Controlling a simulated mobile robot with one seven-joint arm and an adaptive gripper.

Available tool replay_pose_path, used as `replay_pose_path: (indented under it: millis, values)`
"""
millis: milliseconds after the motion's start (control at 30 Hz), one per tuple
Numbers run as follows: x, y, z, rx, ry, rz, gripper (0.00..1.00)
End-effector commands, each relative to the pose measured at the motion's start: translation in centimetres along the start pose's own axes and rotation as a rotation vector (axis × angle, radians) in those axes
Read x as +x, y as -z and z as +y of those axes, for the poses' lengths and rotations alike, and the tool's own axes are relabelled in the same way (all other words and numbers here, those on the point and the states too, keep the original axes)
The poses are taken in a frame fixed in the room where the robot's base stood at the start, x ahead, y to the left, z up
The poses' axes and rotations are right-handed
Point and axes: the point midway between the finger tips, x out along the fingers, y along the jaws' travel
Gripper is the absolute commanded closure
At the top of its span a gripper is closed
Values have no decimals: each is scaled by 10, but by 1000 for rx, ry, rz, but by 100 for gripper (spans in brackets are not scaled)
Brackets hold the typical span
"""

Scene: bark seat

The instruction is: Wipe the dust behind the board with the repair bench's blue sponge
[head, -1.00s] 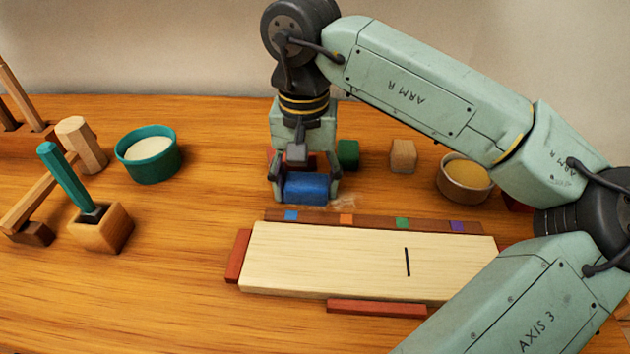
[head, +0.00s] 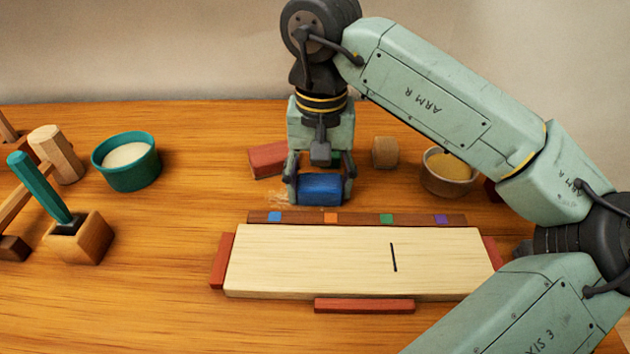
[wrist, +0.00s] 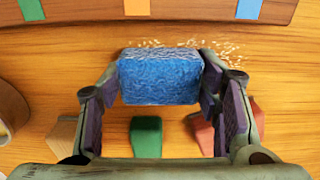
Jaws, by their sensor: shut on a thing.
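My gripper (head: 320,186) is shut on the blue sponge (head: 320,190), low at the bench top behind the pale board (head: 320,262). The sponge (wrist: 160,78) also shows between the fingers in the wrist view. Pale dust specks (head: 282,199) lie just left of the sponge in the head view. In the wrist view, dust (wrist: 224,46) shows along the sponge's board-side edge and beyond its right corner. Any dust under the sponge is hidden. The board has a black line on it and a brown strip (head: 345,218) with coloured squares along its back edge.
A red block (head: 268,160), a green block (wrist: 147,137) and a wooden block (head: 385,152) stand behind the sponge. A yellow-filled bowl (head: 447,172) is right, a teal bowl (head: 126,163) left. A wooden holder with a teal-handled tool (head: 78,236) stands front left.

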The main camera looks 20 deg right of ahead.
Motion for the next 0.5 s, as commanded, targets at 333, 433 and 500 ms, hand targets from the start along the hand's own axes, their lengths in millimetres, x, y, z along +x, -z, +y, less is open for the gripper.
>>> replay_pose_path:
  millis: [333,433,500]
  values:
    - [2,0,-25,-3,0,1,65]
    - [2,0,-32,-2,0,1,65]
    - [3,0,-37,-4,0,0,65]
